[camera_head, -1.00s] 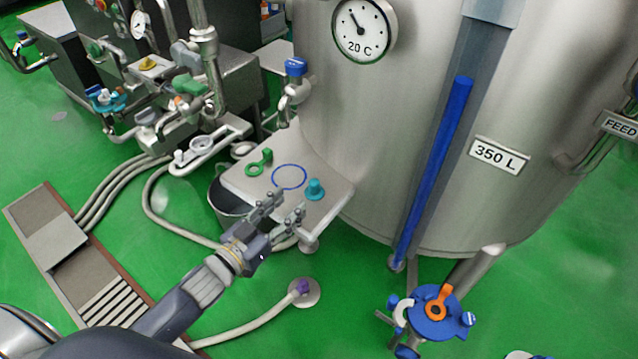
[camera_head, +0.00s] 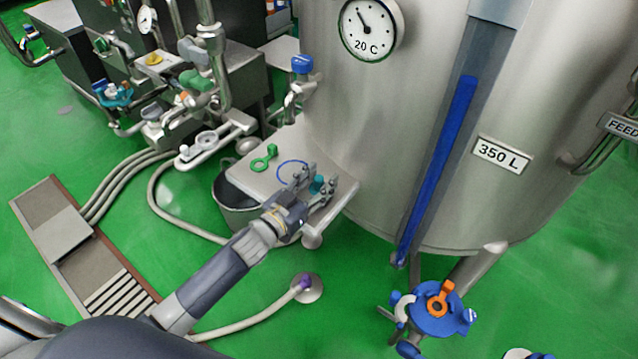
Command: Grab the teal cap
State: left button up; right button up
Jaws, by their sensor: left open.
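The teal cap (camera_head: 317,183) stands on the small steel shelf (camera_head: 246,182) beside the big tank. My left gripper (camera_head: 318,182) is open, with its fingers on either side of the cap in the picture. Part of the cap is hidden by the fingers, and I cannot tell whether they touch it. My right gripper is not in view.
A green ring-shaped part (camera_head: 264,159) and a blue ring mark (camera_head: 291,170) are on the shelf. The steel tank (camera_head: 400,120) rises right behind. A blue-handled tap (camera_head: 301,64) hangs above the shelf's back. A bucket (camera_head: 232,200) stands under its left side.

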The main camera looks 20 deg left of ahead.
pick_arm(q)
grip_shut()
jog(key=shift+r, duration=0.1)
dwell(0.3)
